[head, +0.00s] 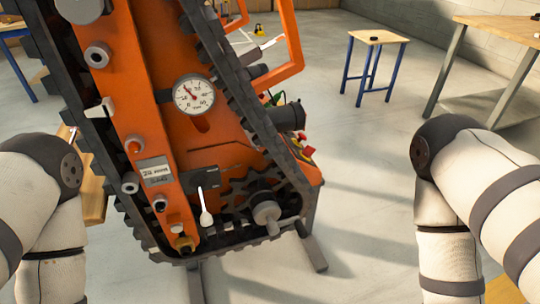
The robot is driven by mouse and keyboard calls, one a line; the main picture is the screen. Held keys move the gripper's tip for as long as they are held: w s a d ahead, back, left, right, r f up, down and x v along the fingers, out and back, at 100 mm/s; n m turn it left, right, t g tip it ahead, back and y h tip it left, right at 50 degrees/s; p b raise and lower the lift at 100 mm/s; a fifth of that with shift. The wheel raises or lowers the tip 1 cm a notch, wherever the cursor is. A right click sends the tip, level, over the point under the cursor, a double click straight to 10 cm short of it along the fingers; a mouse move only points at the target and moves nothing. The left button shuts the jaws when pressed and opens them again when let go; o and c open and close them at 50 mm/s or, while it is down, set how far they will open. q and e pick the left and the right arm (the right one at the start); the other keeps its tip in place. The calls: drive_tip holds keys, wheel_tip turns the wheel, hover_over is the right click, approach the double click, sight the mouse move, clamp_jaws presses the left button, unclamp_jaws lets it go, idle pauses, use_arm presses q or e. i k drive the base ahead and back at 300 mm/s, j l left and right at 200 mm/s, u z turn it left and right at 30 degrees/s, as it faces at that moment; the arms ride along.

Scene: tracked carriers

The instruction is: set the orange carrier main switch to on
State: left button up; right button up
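The orange carrier (143,62) stands tilted in the picture at the left and centre of the head view, with dark tracks along its sides. Low on its face, a white lever (206,217) with a rounded end hangs downward beside a dark plate (207,181). The small print on the plate is too small to read. A red and yellow control (308,151) sits on the carrier's right side. I cannot tell for sure which of these is the main switch. Both my arms show at the picture's sides, but neither gripper is in view.
A round gauge (194,94) and a white label (155,172) are on the carrier's face. A dark toothed track (245,95) borders the face on the right. A small blue-legged table (375,40) and a wooden workbench (505,27) stand behind. The floor right of the carrier is clear.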

sight(309, 151)
drive_tip(key=i+l, duration=0.2)
drive_tip(key=l, duration=0.2)
drive_tip(key=i+l, duration=0.2)
drive_tip(key=l, duration=0.15)
drive_tip(key=i+l+u, duration=0.25)
drive_tip(key=l, duration=0.65)
drive_tip(key=l+u, duration=0.3)
drive_tip(key=l, duration=0.6)
drive_tip(key=i+l+u, duration=0.1)
drive_tip(key=l, duration=0.25)
drive_tip(key=i+l+u, duration=0.25)
drive_tip(key=l, duration=0.45)
drive_tip(key=i+l+u, duration=0.15)
drive_tip(key=l, duration=0.2)
drive_tip(key=i+j+u, duration=0.1)
drive_tip(key=i+j, duration=0.2)
drive_tip(key=j, duration=0.15)
